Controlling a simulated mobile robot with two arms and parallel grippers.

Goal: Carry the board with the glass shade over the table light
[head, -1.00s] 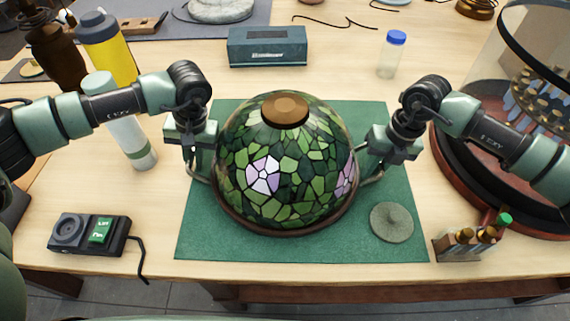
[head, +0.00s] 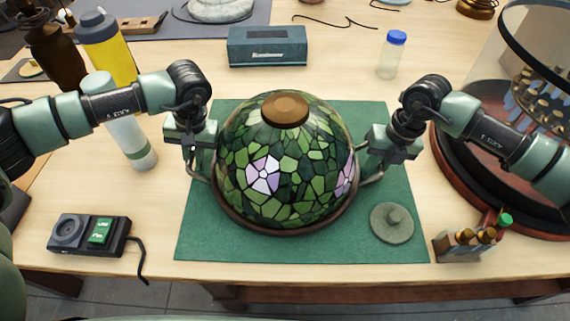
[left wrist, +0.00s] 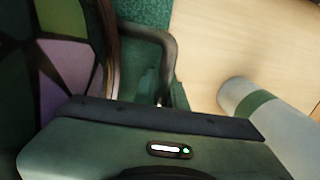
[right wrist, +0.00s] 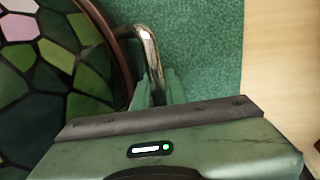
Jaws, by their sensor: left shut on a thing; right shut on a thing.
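The glass shade (head: 290,165) is a dome of green leaded glass with pale violet flowers and a brown cap. It sits upright on a round brown-rimmed board (head: 285,232) over the green mat (head: 220,240); a gap under the board cannot be told. My left gripper (head: 191,160) is shut on the board's left handle, a bent bar seen in the left wrist view (left wrist: 160,38). My right gripper (head: 375,162) is shut on the right handle, a metal bar in the right wrist view (right wrist: 150,45). I cannot make out a table light.
A small rack of bottles (head: 466,243) and a large round glass-walled stand (head: 455,160) are further right. A switch box (head: 88,234) and a white-green bottle (head: 128,130) stand left. A blue box (head: 267,47) is behind.

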